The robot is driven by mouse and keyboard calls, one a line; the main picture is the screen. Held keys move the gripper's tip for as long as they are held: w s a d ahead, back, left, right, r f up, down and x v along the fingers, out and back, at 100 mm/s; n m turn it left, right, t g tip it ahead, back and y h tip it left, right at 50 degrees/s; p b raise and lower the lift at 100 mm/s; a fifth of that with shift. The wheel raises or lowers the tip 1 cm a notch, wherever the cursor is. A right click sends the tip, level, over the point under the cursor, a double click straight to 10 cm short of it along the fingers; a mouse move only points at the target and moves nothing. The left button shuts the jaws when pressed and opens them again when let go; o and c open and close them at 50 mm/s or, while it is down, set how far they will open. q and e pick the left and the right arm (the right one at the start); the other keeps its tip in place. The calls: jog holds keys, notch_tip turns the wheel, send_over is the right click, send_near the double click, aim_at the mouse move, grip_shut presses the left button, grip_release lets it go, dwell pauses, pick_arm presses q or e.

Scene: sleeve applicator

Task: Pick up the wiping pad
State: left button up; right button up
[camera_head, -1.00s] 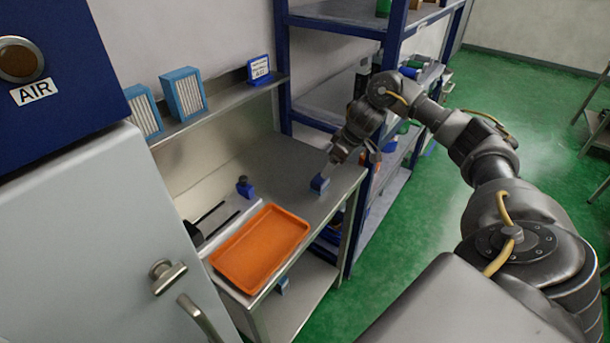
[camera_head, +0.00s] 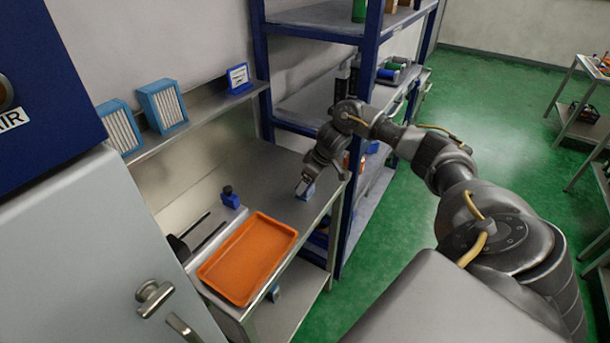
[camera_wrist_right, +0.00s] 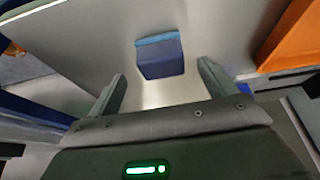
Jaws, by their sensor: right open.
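The wiping pad appears to be the small blue block with a lighter blue edge (camera_wrist_right: 160,56) on the metal worktop in the right wrist view. In the head view it (camera_head: 308,193) sits near the worktop's right end, partly covered by my right gripper. My right gripper (camera_head: 304,184) is above it and pointing down. In the right wrist view the two fingers of this gripper (camera_wrist_right: 161,76) are spread, with the pad ahead of and between their tips. I see no finger contact with it. My left gripper is in neither view.
An orange tray (camera_head: 247,262) lies at the worktop's front, left of the pad. A small blue item with a dark top (camera_head: 230,197) and a black object with two rods (camera_head: 180,248) stand behind it. A blue-framed shelf rack (camera_head: 357,150) adjoins the worktop's right end.

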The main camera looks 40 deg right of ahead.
jog(key=x, duration=0.4)
jog(key=shift+a+r+p, duration=0.1)
jog(key=shift+p, duration=0.2)
jog(key=shift+s, duration=0.1)
jog(key=shift+c, duration=0.8)
jog(key=c, duration=1)
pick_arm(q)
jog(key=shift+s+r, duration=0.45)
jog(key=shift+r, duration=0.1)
pick_arm(e)
jog(key=shift+r+b, duration=0.35)
jog(key=shift+r, duration=0.15)
notch_tip(320, 180, up, 2)
jog(key=shift+r+b, duration=0.2)
jog(key=shift+b, duration=0.3)
pick_arm(q)
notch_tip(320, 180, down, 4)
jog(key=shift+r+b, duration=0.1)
jog(key=shift+b, duration=0.95)
pick_arm(e)
jog(key=s+r, duration=0.9)
jog(key=s, duration=0.5)
jog(key=shift+a+r, duration=0.2)
jog(key=shift+r, duration=0.15)
